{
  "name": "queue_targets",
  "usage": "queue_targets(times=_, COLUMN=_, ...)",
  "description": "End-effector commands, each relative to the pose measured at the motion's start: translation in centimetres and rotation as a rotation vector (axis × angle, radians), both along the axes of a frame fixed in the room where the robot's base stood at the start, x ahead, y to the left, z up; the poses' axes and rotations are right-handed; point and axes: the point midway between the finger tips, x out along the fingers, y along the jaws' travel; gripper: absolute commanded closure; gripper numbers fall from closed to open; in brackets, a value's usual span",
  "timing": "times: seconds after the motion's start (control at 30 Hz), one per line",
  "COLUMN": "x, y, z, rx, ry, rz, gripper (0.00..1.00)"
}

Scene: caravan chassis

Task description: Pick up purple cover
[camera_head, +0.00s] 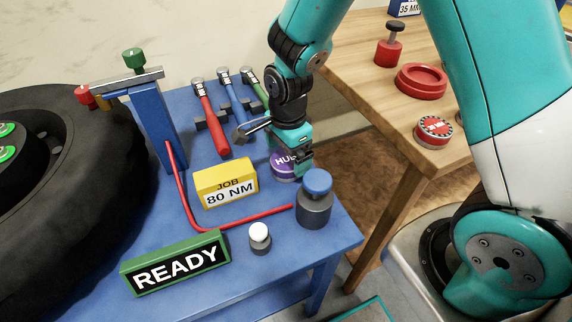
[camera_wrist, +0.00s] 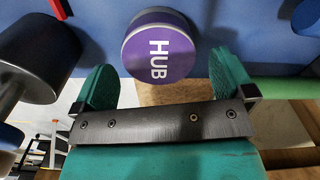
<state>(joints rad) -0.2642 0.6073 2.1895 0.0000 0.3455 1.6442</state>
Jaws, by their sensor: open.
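The purple cover (camera_head: 283,166) is a round disc marked "HUB" on the blue table (camera_head: 331,229), near its right edge. In the wrist view the cover (camera_wrist: 159,48) lies at the upper middle, beyond and between the two green fingers. My gripper (camera_head: 301,163) is just above and beside the cover in the head view and hides part of it. In the wrist view my gripper (camera_wrist: 160,80) is open with nothing between its fingers. I cannot tell whether a finger touches the cover.
A dark canister with a blue cap (camera_head: 316,200) stands close to the cover. A wooden table (camera_head: 372,103) with red parts stands right.

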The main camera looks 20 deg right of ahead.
Motion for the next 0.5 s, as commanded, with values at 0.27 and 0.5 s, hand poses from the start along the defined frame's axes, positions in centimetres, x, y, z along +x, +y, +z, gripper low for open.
queue_targets(times=0.27, x=-0.1, y=0.0, z=-2.8, rx=0.0, ry=-0.001, rz=0.0, gripper=0.0)
queue_targets(times=0.5, x=-0.1, y=0.0, z=-2.8, rx=0.0, ry=-0.001, rz=0.0, gripper=0.11)
